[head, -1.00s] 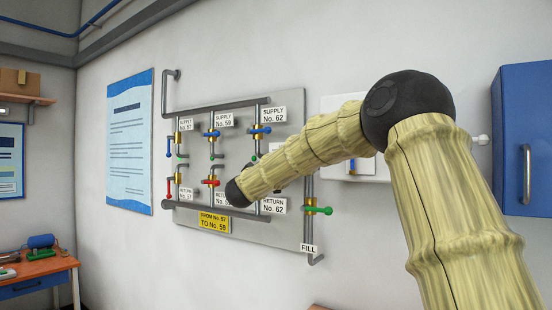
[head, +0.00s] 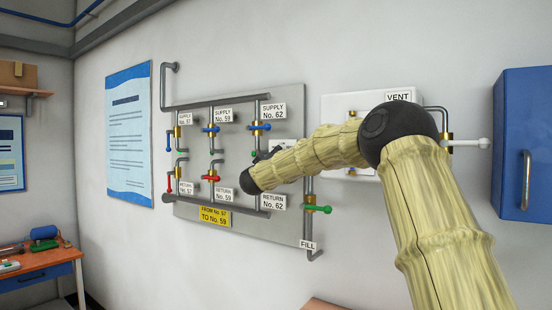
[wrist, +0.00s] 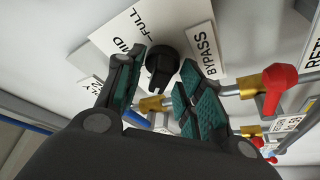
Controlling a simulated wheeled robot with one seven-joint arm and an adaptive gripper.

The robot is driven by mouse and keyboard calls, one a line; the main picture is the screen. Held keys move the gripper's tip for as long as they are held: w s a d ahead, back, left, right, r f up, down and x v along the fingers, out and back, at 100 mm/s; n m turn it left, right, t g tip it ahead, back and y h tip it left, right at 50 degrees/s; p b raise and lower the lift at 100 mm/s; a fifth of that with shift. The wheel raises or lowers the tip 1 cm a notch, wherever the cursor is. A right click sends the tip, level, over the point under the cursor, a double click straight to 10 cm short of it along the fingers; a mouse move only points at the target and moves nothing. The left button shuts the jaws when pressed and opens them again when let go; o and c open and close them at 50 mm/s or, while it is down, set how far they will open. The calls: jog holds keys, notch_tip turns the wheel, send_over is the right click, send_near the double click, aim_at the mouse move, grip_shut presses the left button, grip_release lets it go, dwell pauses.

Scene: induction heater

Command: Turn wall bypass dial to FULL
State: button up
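The bypass dial (wrist: 164,64) is a black knob on a white plate (wrist: 112,36) in the wrist view. The plate carries the words FULL above the knob and MID to its upper left, with a BYPASS label (wrist: 203,49) at its right. Which mark the knob points to I cannot tell. My gripper (wrist: 166,80) is open, with one teal-padded finger left of the knob and the other to its lower right; a gap shows on both sides. In the head view my arm hides the dial and most of the gripper.
Pipes with several coloured valve handles surround the dial, including a red handle (wrist: 280,80) close to the right finger. In the head view a green fill handle (head: 317,209) sits below the arm. A vent panel (head: 343,105) and blue cabinet (head: 523,110) are at right.

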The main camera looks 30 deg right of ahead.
jog(key=c, duration=0.7)
jog(key=shift+o, duration=0.2)
